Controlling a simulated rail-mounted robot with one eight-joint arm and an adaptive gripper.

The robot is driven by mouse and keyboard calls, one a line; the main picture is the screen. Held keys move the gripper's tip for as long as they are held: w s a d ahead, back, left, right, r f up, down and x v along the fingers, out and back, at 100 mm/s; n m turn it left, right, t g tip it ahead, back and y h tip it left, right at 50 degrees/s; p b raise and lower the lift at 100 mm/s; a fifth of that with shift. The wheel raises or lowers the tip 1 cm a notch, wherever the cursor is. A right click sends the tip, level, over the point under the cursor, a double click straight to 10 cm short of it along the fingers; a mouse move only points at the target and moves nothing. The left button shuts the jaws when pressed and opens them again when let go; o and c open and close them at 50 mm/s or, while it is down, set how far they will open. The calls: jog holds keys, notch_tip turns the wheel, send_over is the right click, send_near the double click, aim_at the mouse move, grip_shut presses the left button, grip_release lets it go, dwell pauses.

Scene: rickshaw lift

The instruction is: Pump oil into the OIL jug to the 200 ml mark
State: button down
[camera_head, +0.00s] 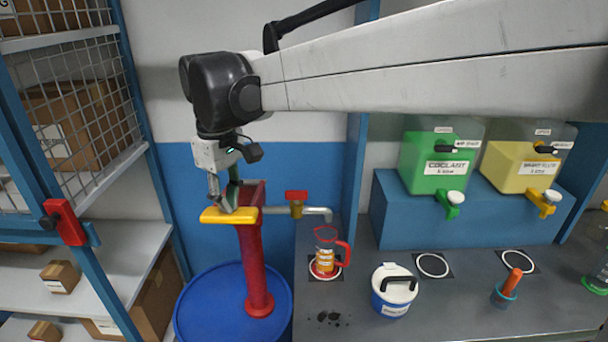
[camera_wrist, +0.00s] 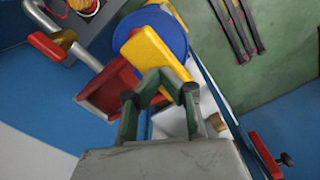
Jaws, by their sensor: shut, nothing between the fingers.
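The OIL jug (camera_head: 325,252), clear with a red rim and handle, stands on a white ring under the spout (camera_head: 318,212). Its marks and oil level are too small to read. The red hand pump (camera_head: 254,265) rises from the blue drum (camera_head: 200,305). Its yellow handle (camera_head: 228,215) points left and also shows in the wrist view (camera_wrist: 158,55). A red valve lever (camera_head: 297,195) sits on the spout pipe. My gripper (camera_head: 231,207) is shut and empty, pointing down right at the handle; I cannot tell whether it touches.
A lidded blue-and-white tub (camera_head: 393,290) and an orange-handled tool in a cup (camera_head: 508,285) stand on the grey bench (camera_head: 440,315). Green coolant (camera_head: 435,160) and yellow (camera_head: 520,165) tanks stand behind. Shelving with boxes (camera_head: 60,275) is close on the left.

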jog(key=shift+f+b, duration=2.65)
jog(key=shift+f, duration=1.95)
jog(key=shift+r+p, duration=3.5)
jog(key=shift+r, duration=2.4)
jog(key=shift+f, duration=0.2)
